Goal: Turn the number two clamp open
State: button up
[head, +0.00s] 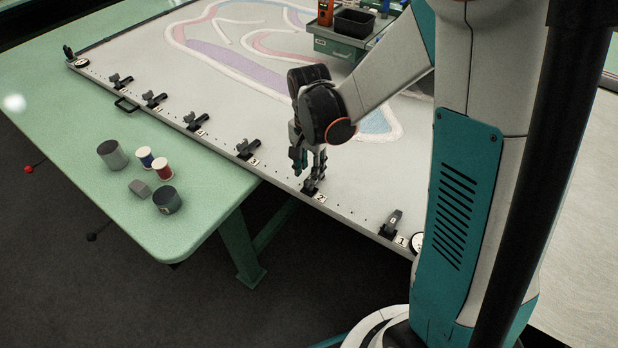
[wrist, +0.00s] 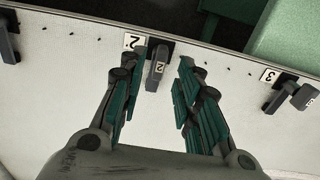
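The number two clamp (wrist: 157,68) is a black clamp with a grey lever marked 2, mounted on the frame edge beside a white label with a 2. In the wrist view it lies between and just beyond the two teal fingers of my gripper (wrist: 155,95), which are apart and empty. In the head view my gripper (head: 308,160) points down just above the number two clamp (head: 311,186), partly covering it. I cannot tell whether a finger touches the lever.
The number one clamp (head: 391,222) is to the right along the frame edge, and the number three clamp (head: 248,148) to the left. Spools and a cup (head: 167,200) stand on the green table (head: 90,160). A dark bin (head: 354,22) stands at the back.

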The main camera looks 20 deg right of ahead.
aim_at(309, 177)
jog(key=shift+f+b, duration=0.4)
jog(key=shift+f, duration=1.1)
grip_shut()
